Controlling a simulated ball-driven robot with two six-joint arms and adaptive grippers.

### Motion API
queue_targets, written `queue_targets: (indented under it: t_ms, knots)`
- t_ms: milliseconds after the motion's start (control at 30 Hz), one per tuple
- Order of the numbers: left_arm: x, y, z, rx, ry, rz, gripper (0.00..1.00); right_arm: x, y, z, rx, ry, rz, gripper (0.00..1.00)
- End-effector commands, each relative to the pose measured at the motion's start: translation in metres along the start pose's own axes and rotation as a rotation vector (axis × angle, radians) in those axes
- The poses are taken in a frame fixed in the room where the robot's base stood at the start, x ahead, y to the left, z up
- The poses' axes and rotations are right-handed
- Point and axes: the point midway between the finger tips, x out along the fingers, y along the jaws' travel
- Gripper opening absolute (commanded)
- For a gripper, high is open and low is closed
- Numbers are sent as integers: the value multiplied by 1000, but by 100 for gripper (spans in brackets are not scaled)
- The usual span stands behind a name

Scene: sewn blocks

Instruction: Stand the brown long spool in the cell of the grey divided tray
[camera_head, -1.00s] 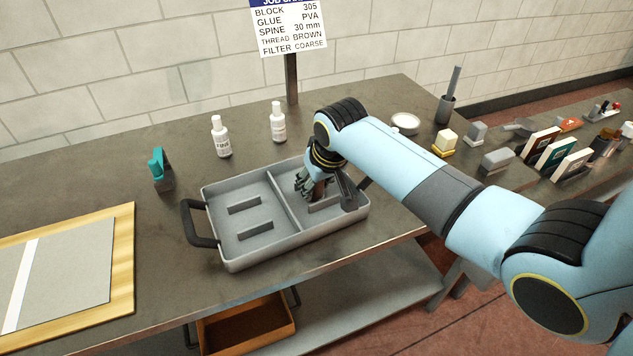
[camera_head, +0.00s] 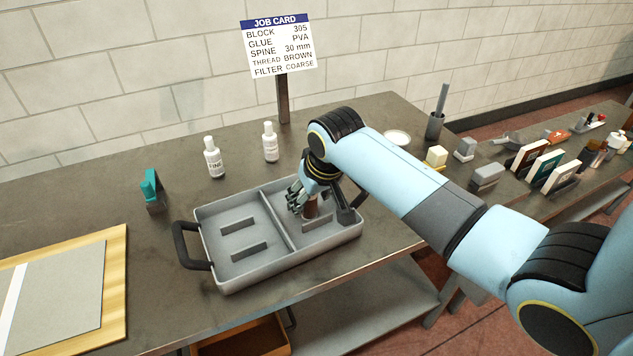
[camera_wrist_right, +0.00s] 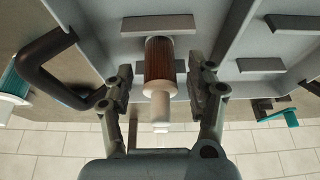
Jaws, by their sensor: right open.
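The grey divided tray (camera_head: 290,263) sits on the bench, with a divider between two cells and low ribs on its floor. The brown long spool (camera_head: 311,208) is in the tray's right cell and looks upright, partly hidden by my right gripper (camera_head: 318,203). In the right wrist view the spool (camera_wrist_right: 160,65) shows brown thread and a pale end pointing towards the camera. The fingers of my right gripper (camera_wrist_right: 162,90) are open on either side of it, with gaps visible. Its base contact is hard to see. My left gripper is not in view.
A dark handle (camera_head: 183,246) sticks out at the tray's left. Two white bottles (camera_head: 213,158) and a teal-topped item (camera_head: 152,188) stand behind it. A wooden board (camera_head: 115,290) lies at left. A white dish (camera_head: 397,138) and small blocks (camera_head: 436,157) are at right.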

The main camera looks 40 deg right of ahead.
Motion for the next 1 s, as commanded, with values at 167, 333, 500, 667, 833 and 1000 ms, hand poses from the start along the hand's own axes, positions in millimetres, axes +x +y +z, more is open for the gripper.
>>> queue_targets:
  t_ms: [167,333,500,667,833,1000]
  knots:
    - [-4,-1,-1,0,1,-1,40,-44,1,-1,-2,5,1,56]
    - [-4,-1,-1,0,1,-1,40,-76,0,-1,-1,3,1,56]
    - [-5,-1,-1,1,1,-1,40,-92,0,0,-1,0,0,56]
    - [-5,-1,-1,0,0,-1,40,-95,0,0,-1,0,0,56]
    - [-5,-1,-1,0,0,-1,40,-94,0,0,-1,0,0,56]
    - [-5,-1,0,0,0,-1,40,-94,0,0,0,0,0,56]
